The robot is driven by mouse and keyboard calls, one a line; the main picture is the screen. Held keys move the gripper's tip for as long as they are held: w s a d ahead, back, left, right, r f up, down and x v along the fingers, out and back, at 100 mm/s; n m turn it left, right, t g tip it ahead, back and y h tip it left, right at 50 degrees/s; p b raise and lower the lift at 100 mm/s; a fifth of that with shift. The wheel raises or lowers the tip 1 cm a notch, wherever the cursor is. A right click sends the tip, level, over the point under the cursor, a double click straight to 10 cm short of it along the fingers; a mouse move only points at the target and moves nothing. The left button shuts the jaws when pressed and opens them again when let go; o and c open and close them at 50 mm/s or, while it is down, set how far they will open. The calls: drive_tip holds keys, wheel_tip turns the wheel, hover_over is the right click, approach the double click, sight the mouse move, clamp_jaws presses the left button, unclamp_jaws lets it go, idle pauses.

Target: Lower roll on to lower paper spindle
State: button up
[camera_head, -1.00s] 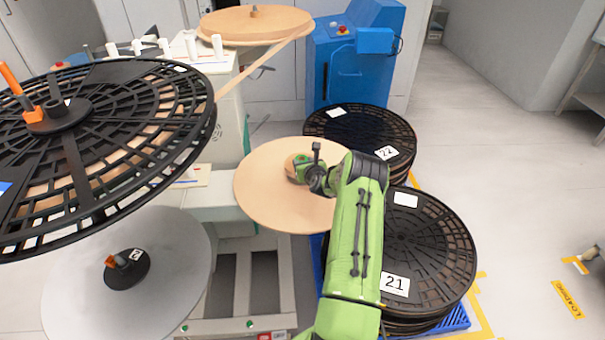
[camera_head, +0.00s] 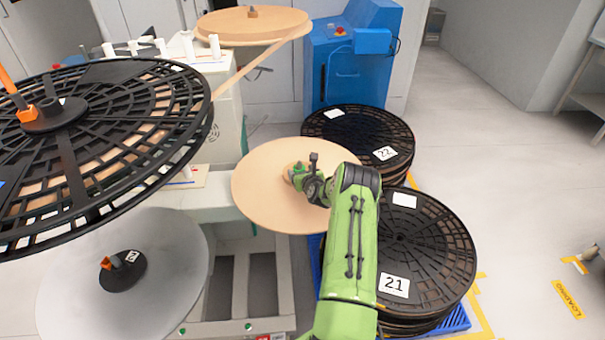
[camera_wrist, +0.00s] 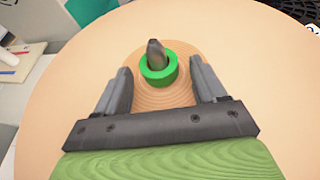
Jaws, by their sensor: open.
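A tan paper roll (camera_head: 258,198) lies flat as a broad disc at the lower level of the machine, beside the stacked reels. In the wrist view its face (camera_wrist: 60,110) fills most of the picture. A green collar (camera_wrist: 158,72) with a dark pointed spindle tip (camera_wrist: 155,52) stands at its centre. My gripper (camera_wrist: 162,78) is open, one finger on each side of the collar with gaps between, holding nothing. In the head view my gripper (camera_head: 303,178) is over the roll's centre. The roll's underside and its seat on the spindle are hidden.
A large black slotted disc (camera_head: 150,110) overhangs at left, above a grey disc (camera_head: 70,270). Stacked black reels marked 22 (camera_head: 345,125) and 21 (camera_head: 425,235) stand close on the right. A blue cabinet (camera_head: 350,60) is behind.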

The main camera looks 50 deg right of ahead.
drive_tip(key=shift+s+r, duration=0.1)
drive_tip(key=shift+r, duration=0.2)
drive_tip(key=p+v, duration=0.2)
drive_tip(key=v, duration=0.9)
drive_tip(key=shift+s+a+r, duration=0.1)
drive_tip(key=shift+s+a, duration=0.05)
drive_tip(key=shift+s, duration=0.05)
drive_tip(key=w+a+r+n+y, duration=0.3)
drive_tip(key=a+r+n, duration=0.3)
drive_tip(key=a+n, duration=0.15)
drive_tip(key=w+a+r+n+y, duration=0.3)
drive_tip(key=a+r+n, duration=0.3)
drive_tip(key=a+n, duration=0.15)
drive_tip(key=s+a+r+n+g+y, duration=0.1)
drive_tip(key=s+a+r+n+g, duration=0.2)
drive_tip(key=a+n, duration=0.35)
drive_tip(key=s+a+r+n, duration=0.3)
drive_tip(key=a+r+n, duration=0.2)
drive_tip(key=a+r, duration=0.15)
drive_tip(key=s+a+r+n+g+p, duration=0.1)
drive_tip(key=s+a+r+n, duration=0.2)
drive_tip(key=s+n, duration=0.2)
drive_tip(key=s+a+r+n+g+p, duration=0.1)
drive_tip(key=s+a+r+n+p, duration=0.1)
drive_tip(key=s, duration=0.8)
drive_tip(key=s+a+r+n+g+p, duration=0.1)
drive_tip(key=s+a+r+n, duration=0.3)
drive_tip(key=s+n, duration=0.4)
drive_tip(key=shift+s+a, duration=0.15)
drive_tip(key=shift+a, duration=0.5)
